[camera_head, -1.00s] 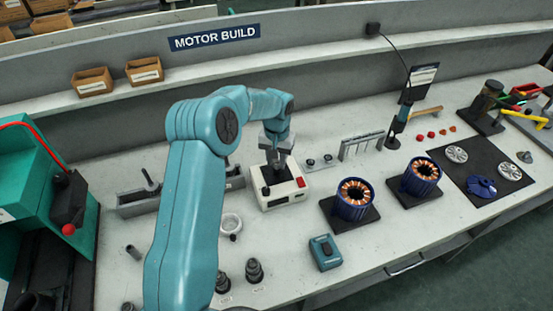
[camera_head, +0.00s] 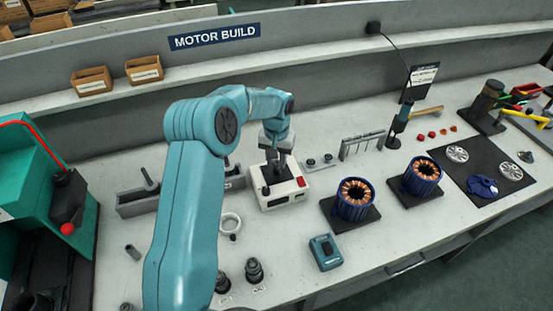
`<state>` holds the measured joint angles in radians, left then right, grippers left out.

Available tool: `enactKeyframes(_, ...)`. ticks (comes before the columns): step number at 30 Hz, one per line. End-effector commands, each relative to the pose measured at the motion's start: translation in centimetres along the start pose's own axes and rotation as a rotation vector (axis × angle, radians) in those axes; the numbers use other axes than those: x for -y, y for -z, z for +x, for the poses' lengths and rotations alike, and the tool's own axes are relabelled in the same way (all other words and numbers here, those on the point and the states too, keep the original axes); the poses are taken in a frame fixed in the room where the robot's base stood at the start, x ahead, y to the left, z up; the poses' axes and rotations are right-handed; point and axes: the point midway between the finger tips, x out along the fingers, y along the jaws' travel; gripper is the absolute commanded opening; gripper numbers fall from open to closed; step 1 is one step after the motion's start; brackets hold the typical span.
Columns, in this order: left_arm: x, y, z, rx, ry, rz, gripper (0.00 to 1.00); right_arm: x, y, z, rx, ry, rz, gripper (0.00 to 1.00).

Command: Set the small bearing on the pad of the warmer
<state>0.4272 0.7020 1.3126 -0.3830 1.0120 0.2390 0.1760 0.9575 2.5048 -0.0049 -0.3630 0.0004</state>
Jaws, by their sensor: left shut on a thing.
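The warmer (camera_head: 283,198) is a small cream box with a red switch and a dark pad (camera_head: 263,186) on top, near the middle of the bench. My left gripper (camera_head: 275,172) points down right over the pad, with its fingers close to the warmer's top. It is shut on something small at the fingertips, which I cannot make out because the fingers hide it. I cannot tell whether that thing touches the pad. My right gripper is not in view.
Two blue stators with copper windings (camera_head: 355,199) (camera_head: 422,176) stand on dark plates to the right. A teal device (camera_head: 325,252) lies in front. A pale ring (camera_head: 230,223) and dark stepped parts (camera_head: 254,270) are near my arm. A green press (camera_head: 30,190) stands at left.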

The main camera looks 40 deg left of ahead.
Motion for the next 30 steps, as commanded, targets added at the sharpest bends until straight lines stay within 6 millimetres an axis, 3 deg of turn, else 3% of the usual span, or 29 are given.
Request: enactKeyframes(30, 0.0, 0.0, 1.2, -0.001, 0.000, 0.000, 0.15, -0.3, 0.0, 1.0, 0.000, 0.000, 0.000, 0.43)
